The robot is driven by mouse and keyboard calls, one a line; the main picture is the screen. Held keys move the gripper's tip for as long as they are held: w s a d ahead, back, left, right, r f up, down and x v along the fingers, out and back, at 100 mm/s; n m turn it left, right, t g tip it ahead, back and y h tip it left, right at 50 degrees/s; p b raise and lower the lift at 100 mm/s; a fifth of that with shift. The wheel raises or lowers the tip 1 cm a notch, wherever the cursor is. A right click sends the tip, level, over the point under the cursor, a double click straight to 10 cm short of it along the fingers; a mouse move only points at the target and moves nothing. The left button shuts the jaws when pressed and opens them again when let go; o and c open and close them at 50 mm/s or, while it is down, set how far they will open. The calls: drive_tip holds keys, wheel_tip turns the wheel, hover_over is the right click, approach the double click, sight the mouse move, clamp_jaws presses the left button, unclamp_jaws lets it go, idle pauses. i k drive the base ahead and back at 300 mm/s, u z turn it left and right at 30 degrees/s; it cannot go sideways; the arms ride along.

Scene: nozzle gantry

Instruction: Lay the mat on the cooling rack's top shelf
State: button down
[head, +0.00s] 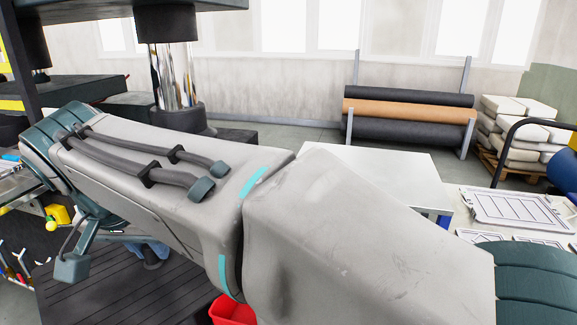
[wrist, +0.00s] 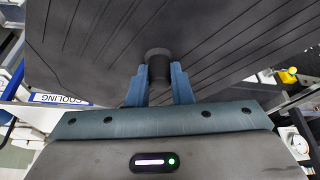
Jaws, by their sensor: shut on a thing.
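The mat is a wide dark sheet with grooves; it fills much of the wrist view (wrist: 90,45) and shows below my arm in the head view (head: 100,290). A short black knob (wrist: 158,66) stands on it. My gripper (wrist: 159,76) has its two blue fingers shut on this knob. In the head view the blue fingers (head: 150,250) show small under my arm. A white label reading COOLING (wrist: 58,99) shows beside the mat's left edge, on what seems to be the cooling rack. The shelf surface is hidden, so I cannot tell whether the mat touches it.
A red bin (head: 232,310) stands below my arm. A press with a shiny column (head: 174,75) stands at the back left. Rolls on a stand (head: 408,112) are by the wall.

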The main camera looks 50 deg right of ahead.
sight(364, 176)
drive_tip(key=z, duration=2.05)
drive_tip(key=i, duration=1)
